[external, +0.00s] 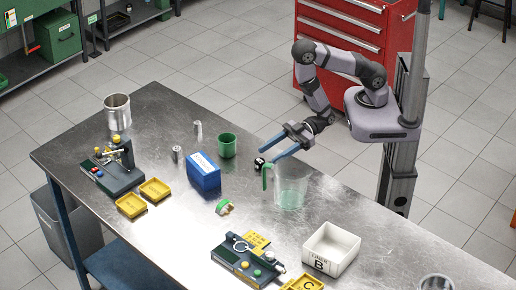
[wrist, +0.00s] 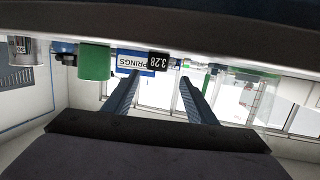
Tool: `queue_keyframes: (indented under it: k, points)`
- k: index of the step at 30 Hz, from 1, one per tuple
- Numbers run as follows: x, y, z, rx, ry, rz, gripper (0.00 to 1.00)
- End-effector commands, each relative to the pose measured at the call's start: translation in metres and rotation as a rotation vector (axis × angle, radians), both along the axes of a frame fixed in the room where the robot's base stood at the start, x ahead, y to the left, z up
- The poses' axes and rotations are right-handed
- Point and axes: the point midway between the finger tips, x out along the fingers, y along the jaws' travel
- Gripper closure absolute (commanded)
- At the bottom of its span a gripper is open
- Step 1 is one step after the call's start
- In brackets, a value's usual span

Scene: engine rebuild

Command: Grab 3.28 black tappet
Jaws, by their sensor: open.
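The black tappet (external: 259,164) stands on the metal table, just off the tips of my gripper (external: 268,156). In the wrist view the black tappet (wrist: 158,62) shows a white "3.28" label, upside down. There it lies between the lines of the two blue fingers, just beyond their tips. My gripper (wrist: 158,77) is open, with nothing between its fingers. Whether a finger touches the tappet cannot be told.
A clear jug (external: 292,188) with a green handle stands close to the right of the tappet. A green cup (external: 227,146) and a blue springs box (external: 203,172) stand to its left. A white bin (external: 331,250) is at the front right.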

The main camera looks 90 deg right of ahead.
Motion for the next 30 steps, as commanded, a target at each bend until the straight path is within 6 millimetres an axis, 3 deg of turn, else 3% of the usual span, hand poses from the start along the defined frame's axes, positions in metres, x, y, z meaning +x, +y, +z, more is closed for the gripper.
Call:
queue_keyframes:
  k: [11, 24, 30]
  points:
    - [0.009, 0.005, -0.002, 0.000, 0.001, 0.000, 0.49]
    - [0.044, 0.023, -0.017, -0.001, 0.000, 0.001, 0.49]
    - [0.049, 0.025, -0.020, 0.000, 0.001, 0.000, 0.49]
